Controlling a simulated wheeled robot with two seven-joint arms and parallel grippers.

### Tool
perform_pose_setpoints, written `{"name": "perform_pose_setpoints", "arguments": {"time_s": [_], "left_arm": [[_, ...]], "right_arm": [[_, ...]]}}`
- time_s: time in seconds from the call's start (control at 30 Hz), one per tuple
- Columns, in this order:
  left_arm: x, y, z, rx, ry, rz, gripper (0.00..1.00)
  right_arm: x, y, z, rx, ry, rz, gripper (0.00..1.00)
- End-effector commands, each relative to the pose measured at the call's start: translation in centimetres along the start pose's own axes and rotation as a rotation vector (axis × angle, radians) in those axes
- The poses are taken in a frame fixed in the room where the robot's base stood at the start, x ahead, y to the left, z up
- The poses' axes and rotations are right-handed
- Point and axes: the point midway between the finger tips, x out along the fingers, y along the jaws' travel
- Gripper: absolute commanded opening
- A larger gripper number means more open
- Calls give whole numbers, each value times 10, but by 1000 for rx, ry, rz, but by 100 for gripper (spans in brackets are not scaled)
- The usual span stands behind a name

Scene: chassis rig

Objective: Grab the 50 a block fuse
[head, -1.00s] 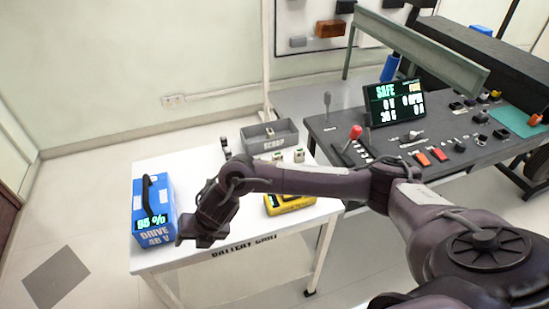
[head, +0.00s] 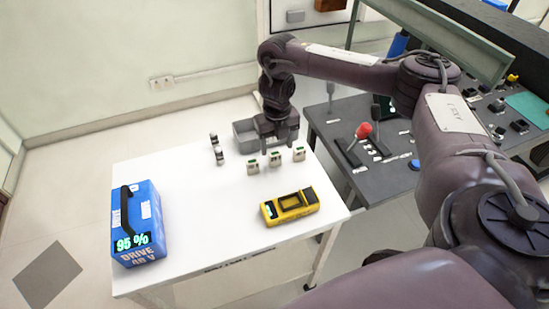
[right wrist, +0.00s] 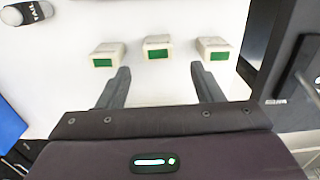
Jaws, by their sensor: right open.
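Three small pale block fuses with green labels stand in a row on the white cart: a left one (head: 253,167), a middle one (head: 275,159) and a right one (head: 299,154). Their ratings are too small to read, so I cannot tell which is 50 A. My right gripper (head: 277,146) is open and empty, pointing down just behind the row. In the right wrist view its fingers (right wrist: 158,80) are apart, with the middle block (right wrist: 157,46) ahead between them. The left block (right wrist: 108,52) and right block (right wrist: 213,48) lie to either side. My left gripper is not in view.
Two dark-and-pale cylinders (head: 219,154) stand left of the blocks. A yellow meter (head: 289,206) lies in front, and a blue battery pack (head: 139,222) stands at left. The dark console (head: 345,178) borders the right.

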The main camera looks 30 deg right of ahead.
Motion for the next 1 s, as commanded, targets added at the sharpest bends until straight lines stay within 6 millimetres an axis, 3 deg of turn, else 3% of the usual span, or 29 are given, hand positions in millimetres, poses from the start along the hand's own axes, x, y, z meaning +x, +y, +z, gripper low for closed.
{"name": "perform_pose_setpoints", "arguments": {"time_s": [0.1,0.2,0.5,0.6,0.9,1.0], "left_arm": [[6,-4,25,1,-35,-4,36],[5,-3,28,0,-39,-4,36],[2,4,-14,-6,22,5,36],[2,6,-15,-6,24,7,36],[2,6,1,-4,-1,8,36],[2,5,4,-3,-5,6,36]], "right_arm": [[20,3,-1,0,4,1,60],[33,4,-1,1,4,-1,60],[49,4,0,0,0,0,60],[49,4,0,0,0,0,60],[48,4,0,1,-1,0,21],[48,4,0,1,-1,1,12]]}}
